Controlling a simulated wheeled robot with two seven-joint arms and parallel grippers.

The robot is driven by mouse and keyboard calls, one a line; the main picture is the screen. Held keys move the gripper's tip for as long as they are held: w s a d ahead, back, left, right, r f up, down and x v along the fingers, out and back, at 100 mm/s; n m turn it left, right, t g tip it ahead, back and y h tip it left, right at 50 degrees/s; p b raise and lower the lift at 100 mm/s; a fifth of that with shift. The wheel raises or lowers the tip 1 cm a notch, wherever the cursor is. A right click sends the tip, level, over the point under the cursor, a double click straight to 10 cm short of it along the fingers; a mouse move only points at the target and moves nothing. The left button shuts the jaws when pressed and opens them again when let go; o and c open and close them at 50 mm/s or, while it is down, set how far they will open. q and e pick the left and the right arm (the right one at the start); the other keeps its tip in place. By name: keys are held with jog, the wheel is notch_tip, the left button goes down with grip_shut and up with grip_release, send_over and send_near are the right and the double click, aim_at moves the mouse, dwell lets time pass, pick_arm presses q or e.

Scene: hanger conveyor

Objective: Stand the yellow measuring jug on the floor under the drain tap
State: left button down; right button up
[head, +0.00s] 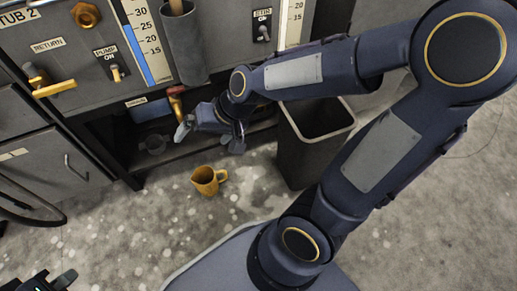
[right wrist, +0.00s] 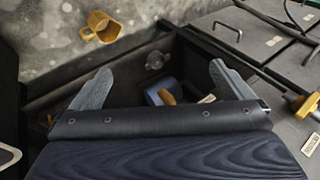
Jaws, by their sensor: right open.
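The yellow measuring jug (head: 207,181) stands on the speckled floor in front of the dark opening under the tubs, its handle to the right. It also shows in the right wrist view (right wrist: 102,27), apart from my fingers. The drain tap, with a red handle (head: 176,91), is low on the tub front, above and left of the jug. My right gripper (head: 210,138) is open and empty near the tap, above the jug; it also shows in the right wrist view (right wrist: 160,88). My left gripper (head: 58,281) is partly in view at the bottom left corner.
A dark open bin (head: 308,145) stands right of the jug. A grey cabinet (head: 42,170) is at left. A blue pipe (head: 151,110) and a small round grey fitting (head: 152,144) are under the tub. The floor left of the jug is clear.

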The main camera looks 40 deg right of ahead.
jog(key=s+d+r+n, duration=0.1)
jog(key=s+d+r, duration=0.1)
jog(key=s, duration=0.5)
jog(key=s+d+r+n+t+h, duration=0.1)
jog(key=s+d+r, duration=0.2)
jog(key=s, duration=0.3)
jog(key=shift+s+n, duration=0.3)
jog(key=shift+s, duration=0.05)
